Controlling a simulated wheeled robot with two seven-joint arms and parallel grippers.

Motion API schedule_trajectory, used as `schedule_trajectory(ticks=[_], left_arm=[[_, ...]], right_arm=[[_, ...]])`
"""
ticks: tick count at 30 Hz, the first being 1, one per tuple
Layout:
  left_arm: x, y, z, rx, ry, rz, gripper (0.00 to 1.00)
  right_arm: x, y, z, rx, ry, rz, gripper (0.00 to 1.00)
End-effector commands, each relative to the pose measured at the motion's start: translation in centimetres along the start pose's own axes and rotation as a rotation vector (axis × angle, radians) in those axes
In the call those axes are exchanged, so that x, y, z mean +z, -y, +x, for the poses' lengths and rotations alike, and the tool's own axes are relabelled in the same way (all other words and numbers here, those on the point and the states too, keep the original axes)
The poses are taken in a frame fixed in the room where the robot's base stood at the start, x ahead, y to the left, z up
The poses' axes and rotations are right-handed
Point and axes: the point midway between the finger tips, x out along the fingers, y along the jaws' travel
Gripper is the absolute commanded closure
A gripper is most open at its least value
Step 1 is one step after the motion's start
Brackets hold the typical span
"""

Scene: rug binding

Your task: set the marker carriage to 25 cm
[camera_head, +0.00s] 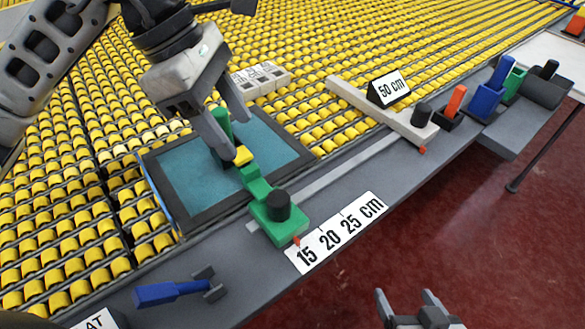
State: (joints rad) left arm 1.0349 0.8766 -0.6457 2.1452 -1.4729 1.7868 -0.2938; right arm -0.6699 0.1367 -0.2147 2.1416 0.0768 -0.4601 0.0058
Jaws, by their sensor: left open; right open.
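The green marker carriage (272,226) with a black knob (279,204) sits on the rail at the table's front edge. Its orange pointer (296,241) is at the 15 end of the scale plate (335,232), which reads 15, 20, 25 cm. A green arm runs back from the carriage to a yellow piece (243,156) and a green upright post (222,123) over the teal pad. My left gripper (238,135) is open at the post, its fingers partly hiding it; contact cannot be told. My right gripper (409,296) is open and empty over the red floor.
A dark-framed teal pad (195,190) lies beside the carriage. A blue-handled tool (170,291) lies at front left. The rail (345,165) right of the carriage looks clear.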

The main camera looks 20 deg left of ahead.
Motion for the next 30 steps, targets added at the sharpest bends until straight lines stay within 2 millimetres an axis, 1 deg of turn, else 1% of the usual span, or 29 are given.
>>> schedule_trajectory(ticks=[5,8,15,21,25,30], left_arm=[[0.0,0.1,1.9,-0.004,-0.002,0.002,0.45],[0.0,0.1,3.9,-0.007,-0.002,0.001,0.45],[0.0,0.2,9.2,-0.007,0.0,0.001,0.45],[0.0,0.2,13.1,-0.006,0.001,0.001,0.45],[0.0,0.1,14.7,-0.003,0.0,0.0,0.45],[0.0,0.1,15.7,-0.001,0.001,0.001,0.45]], right_arm=[[0.3,0.2,-0.3,-0.003,0.008,0.004,0.26],[0.6,0.2,-0.4,-0.004,0.016,0.005,0.26],[0.8,0.2,-0.4,-0.002,0.021,0.003,0.26],[0.7,0.1,-0.3,-0.001,0.02,-0.001,0.26],[0.5,0.1,-0.3,0.0,0.016,-0.004,0.26],[0.5,0.0,-0.3,0.001,0.016,-0.004,0.26]])
